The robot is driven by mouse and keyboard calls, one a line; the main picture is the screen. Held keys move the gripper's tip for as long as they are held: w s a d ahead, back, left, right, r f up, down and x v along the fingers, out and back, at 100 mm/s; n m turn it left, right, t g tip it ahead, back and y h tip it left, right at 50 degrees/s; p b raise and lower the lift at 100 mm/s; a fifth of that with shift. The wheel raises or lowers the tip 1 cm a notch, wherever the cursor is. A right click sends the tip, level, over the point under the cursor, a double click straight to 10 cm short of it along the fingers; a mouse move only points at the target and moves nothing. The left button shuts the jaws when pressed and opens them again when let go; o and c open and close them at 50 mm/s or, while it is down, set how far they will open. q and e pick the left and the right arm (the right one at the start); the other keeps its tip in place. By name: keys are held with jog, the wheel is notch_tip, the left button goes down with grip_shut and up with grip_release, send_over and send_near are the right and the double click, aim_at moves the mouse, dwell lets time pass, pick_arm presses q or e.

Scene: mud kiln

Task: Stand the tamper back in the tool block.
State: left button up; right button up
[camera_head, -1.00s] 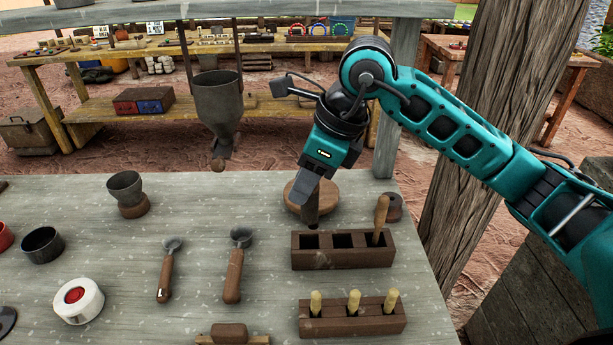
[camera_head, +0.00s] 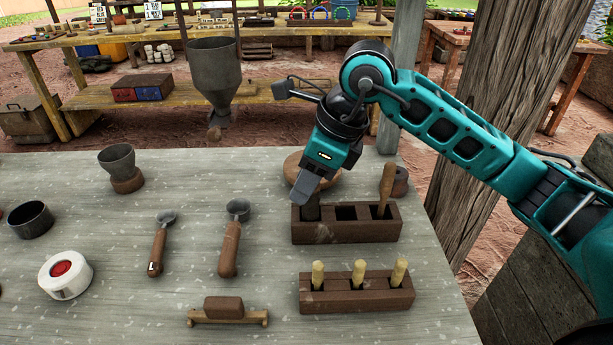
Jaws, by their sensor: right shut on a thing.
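The back tool block (camera_head: 346,231) is a dark wooden block with three square compartments. A wooden-handled tool (camera_head: 386,188) stands tilted in its right compartment, and the middle one is empty. My right gripper (camera_head: 304,192) is above the block's left end, shut on the tamper (camera_head: 312,208). The tamper shows as a short dark cylinder, roughly upright, with its lower end at the left compartment's opening. The gripper hides its upper part, and I cannot tell how deep it sits. My left gripper is not in view.
A front block (camera_head: 357,295) holds several pale-handled tools. Two scoops (camera_head: 230,247) (camera_head: 158,251) lie to the left. A round wooden piece (camera_head: 329,178) and a dark ring (camera_head: 400,182) are close behind the block. A metal hopper (camera_head: 213,75) hangs over the table's back edge.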

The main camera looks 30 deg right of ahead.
dwell(1.3)
jog(key=shift+f+b, duration=0.2)
jog(key=shift+b, duration=0.2)
jog(key=shift+f+b, duration=1.2)
jog(key=shift+f, duration=0.05)
jog(key=o, duration=1.1)
jog(key=shift+o, duration=0.5)
jog(key=o, duration=0.5)
jog(key=shift+r, duration=0.1)
jog(key=shift+r+p, duration=2.2)
jog(key=shift+r, duration=0.7)
